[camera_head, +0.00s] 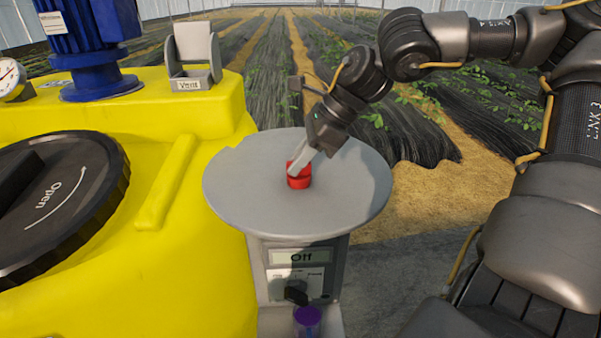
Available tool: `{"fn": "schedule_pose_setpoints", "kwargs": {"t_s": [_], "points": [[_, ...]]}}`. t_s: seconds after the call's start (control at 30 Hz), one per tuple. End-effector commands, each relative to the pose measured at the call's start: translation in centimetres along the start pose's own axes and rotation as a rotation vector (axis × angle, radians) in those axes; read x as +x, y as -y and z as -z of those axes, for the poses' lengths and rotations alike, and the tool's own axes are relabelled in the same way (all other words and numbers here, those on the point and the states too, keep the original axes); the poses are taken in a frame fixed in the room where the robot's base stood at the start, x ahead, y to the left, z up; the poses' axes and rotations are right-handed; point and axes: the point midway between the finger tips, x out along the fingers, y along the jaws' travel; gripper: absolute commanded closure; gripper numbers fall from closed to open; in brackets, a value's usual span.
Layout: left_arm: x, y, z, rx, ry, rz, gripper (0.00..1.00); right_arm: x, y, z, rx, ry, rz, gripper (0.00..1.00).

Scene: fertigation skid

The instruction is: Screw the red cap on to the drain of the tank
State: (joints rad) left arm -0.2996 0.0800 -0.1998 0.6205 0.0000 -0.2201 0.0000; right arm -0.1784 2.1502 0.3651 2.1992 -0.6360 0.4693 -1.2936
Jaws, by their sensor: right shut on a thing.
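The red cap (299,181) is at the middle of the round grey plate (240,190), on top of the grey stand. My right gripper (300,167) reaches down from the upper right and is shut on the red cap. The fingers hide part of the cap's top. The cap appears to rest on the plate, but I cannot tell whether it is slightly lifted. The yellow tank (190,270) fills the left side. Its drain is not in view. My left gripper is not in view.
The tank has a black lid marked Open (70,205), a blue motor (95,50), a grey Vent bracket (195,65) and a gauge (10,78). Under the plate are a display reading Off (301,257), a dark knob (296,293) and a purple-topped container (307,317). Crop rows lie behind.

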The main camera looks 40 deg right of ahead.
Motion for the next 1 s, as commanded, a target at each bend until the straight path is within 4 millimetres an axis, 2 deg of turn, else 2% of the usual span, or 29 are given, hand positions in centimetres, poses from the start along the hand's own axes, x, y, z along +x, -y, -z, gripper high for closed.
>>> {"fn": "schedule_pose_setpoints", "kwargs": {"t_s": [0.17, 0.7, 1.0], "points": [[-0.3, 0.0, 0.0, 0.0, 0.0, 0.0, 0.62, -0.5, 0.0, -0.3, 0.0, 0.0, 0.0, 1.0], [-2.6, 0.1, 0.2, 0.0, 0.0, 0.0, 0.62, -4.0, 0.0, -2.8, 0.0, 0.0, 0.001, 1.0], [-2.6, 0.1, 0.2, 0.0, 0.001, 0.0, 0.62, -4.1, 0.0, -2.8, 0.0, 0.0, 0.0, 1.0]]}}
